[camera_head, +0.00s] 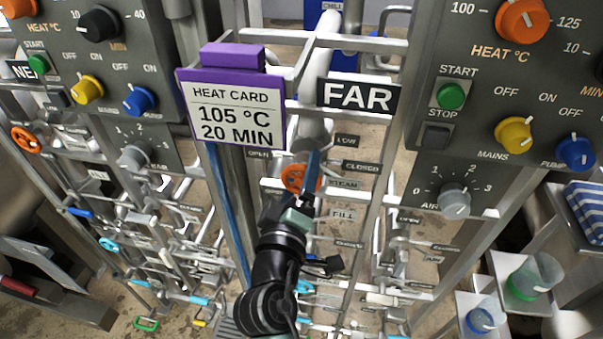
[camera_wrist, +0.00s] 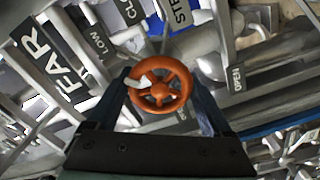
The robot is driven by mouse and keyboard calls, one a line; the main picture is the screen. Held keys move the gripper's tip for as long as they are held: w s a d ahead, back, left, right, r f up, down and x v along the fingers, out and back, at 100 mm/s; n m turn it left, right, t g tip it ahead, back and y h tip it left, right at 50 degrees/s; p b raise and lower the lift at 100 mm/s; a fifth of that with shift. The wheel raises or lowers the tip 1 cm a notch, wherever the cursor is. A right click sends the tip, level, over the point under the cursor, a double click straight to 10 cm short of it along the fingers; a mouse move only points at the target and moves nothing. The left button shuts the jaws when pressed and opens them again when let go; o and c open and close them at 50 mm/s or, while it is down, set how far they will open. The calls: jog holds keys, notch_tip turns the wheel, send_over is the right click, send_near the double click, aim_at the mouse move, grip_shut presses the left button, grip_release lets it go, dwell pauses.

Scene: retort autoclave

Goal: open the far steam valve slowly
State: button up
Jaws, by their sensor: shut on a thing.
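The CLOSED label (camera_head: 361,167) is to the right of the wheel.
Pipes and a metal frame crowd my arm. The FAR panel (camera_head: 425,118) stands right and the near panel (camera_head: 55,75) left. A purple heat card (camera_head: 235,112) reads 105 °C, 20 MIN. Another orange wheel (camera_head: 25,139) is far left. Cups (camera_head: 536,275) stand lower right.

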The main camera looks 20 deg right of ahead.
jog(key=o, duration=1.1)
jog(key=shift+o, duration=0.2)
jog(key=b+v, duration=0.3)
jog(key=v, duration=1)
jog(key=shift+b, duration=0.4)
